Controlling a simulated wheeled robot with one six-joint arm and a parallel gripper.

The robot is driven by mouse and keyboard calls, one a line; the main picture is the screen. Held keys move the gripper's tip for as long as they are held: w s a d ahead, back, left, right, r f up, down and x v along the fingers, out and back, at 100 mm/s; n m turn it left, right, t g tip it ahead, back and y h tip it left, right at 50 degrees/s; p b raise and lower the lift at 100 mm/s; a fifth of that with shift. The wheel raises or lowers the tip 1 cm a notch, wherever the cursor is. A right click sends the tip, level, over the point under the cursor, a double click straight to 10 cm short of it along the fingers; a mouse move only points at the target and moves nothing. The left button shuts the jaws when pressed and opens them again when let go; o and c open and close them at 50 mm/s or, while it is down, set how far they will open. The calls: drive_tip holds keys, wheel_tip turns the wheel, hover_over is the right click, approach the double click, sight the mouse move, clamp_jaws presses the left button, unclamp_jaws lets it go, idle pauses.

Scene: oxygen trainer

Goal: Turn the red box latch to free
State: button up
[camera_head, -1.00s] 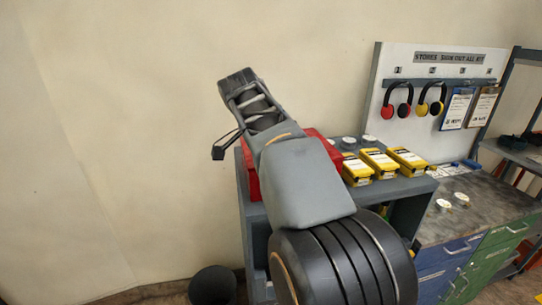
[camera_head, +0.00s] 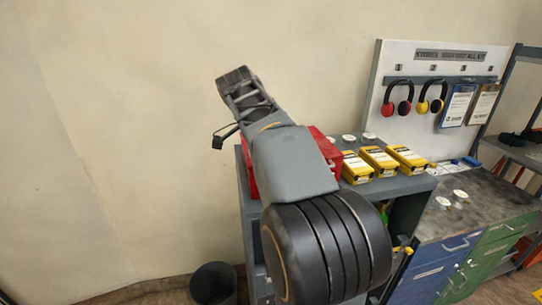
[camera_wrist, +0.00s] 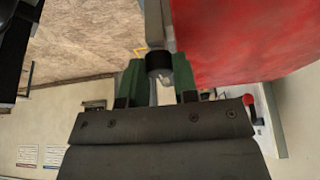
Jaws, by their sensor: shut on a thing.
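The red box (camera_head: 325,148) stands on a grey cabinet top, mostly hidden behind my arm in the head view. In the wrist view the red box (camera_wrist: 245,40) fills the upper right. The fingers are hidden in the head view. I cannot tell the latch's full angle.
Several yellow boxes (camera_head: 380,160) and small white round pieces sit right of the red box on the cabinet top. A board with headphones (camera_head: 397,98) stands behind a workbench (camera_head: 470,205). A dark bin (camera_head: 213,284) is on the floor at left.

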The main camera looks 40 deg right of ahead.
drive_tip(key=o, duration=0.9)
drive_tip(key=p+v, duration=0.5)
drive_tip(key=v, duration=0.9)
drive_tip(key=shift+p, duration=0.3)
